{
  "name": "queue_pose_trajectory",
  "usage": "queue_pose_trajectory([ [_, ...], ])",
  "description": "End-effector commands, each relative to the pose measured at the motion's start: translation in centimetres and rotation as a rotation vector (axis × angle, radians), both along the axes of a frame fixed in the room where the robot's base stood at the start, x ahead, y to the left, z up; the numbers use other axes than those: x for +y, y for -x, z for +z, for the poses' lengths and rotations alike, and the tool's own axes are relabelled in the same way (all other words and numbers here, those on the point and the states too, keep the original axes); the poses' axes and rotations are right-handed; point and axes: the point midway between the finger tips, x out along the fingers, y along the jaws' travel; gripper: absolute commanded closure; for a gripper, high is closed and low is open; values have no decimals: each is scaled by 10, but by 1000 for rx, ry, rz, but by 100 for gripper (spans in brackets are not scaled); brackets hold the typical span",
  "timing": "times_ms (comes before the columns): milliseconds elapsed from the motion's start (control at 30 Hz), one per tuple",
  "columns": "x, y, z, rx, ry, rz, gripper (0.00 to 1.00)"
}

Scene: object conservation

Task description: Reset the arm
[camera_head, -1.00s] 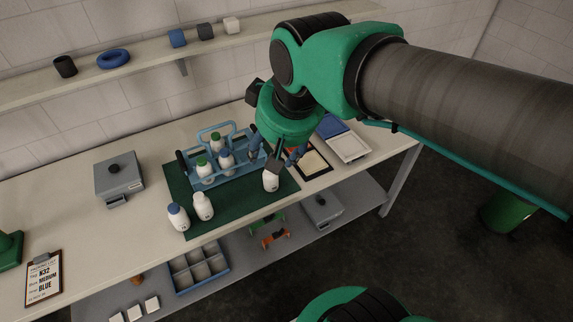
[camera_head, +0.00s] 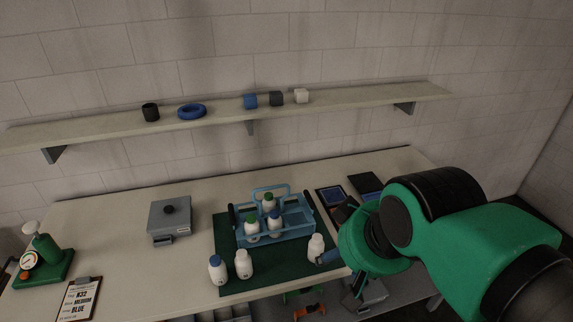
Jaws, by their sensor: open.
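My gripper (camera_head: 328,258) shows only in part at the lower right of the head view, with most of it hidden behind my green wrist. A blue-grey finger part is seen just right of a white bottle (camera_head: 316,246) at the right side of the dark green mat (camera_head: 285,277). The gripper is open, and the bottle stands upright on the mat. Whether the finger touches the bottle cannot be told.
A blue carrier (camera_head: 298,226) holds several bottles on the mat. A blue-capped bottle (camera_head: 217,269) and a white bottle (camera_head: 243,264) stand at the front left. A grey box (camera_head: 170,221), clipboard (camera_head: 80,299) and gauge device (camera_head: 45,258) are left. A wall shelf (camera_head: 350,98) runs behind.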

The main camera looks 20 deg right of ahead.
Motion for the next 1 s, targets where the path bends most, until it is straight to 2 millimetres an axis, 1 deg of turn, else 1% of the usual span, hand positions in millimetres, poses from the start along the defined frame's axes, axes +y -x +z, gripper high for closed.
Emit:
queue_pose_trajectory([
  [33,0,0,-7,0,0,0,44],
  [167,0,0,-24,0,0,0,44],
  [500,0,0,-83,0,0,0,44],
  [600,0,0,-96,0,0,0,44],
  [700,0,0,-104,0,0,0,44],
  [800,0,0,-109,0,0,0,44],
  [1000,0,0,-109,0,0,0,44],
])
